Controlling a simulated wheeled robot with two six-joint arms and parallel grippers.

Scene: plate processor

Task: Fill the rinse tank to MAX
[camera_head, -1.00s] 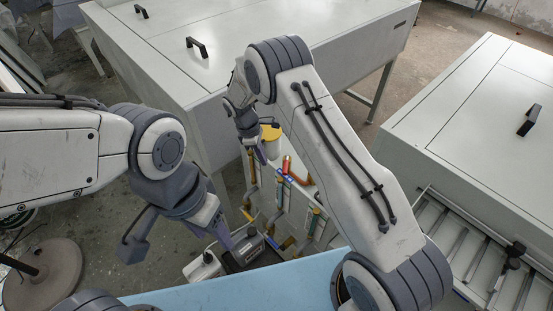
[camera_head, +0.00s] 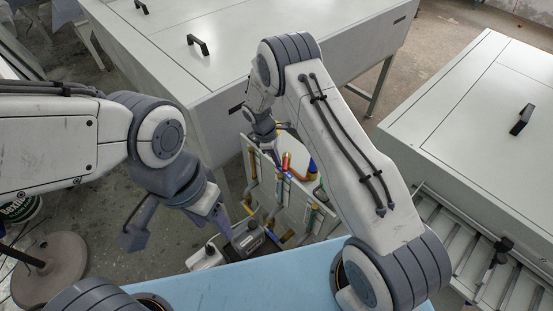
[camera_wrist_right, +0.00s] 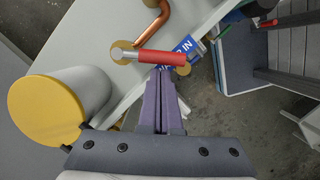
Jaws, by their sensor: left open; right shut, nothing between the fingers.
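A red-handled lever (camera_wrist_right: 160,57) sits on a brass valve fitting in the right wrist view; in the head view its red part (camera_head: 286,162) shows on the pipe panel. A blue label reading "IN" (camera_wrist_right: 186,46) lies just behind it. My right gripper (camera_wrist_right: 161,72) is shut and empty, its tips at the red handle; I cannot tell whether they touch. It also shows in the head view (camera_head: 284,127). My left gripper (camera_head: 227,230) is open above small grey canisters (camera_head: 247,238). No tank level or MAX mark is readable.
A white cylinder with a yellow cap (camera_wrist_right: 48,108) stands left of my right gripper. A copper pipe (camera_wrist_right: 157,15) runs above the lever. Large grey machine cabinets (camera_head: 240,60) stand behind and to the right (camera_head: 480,120). A light blue surface (camera_head: 240,285) lies in front.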

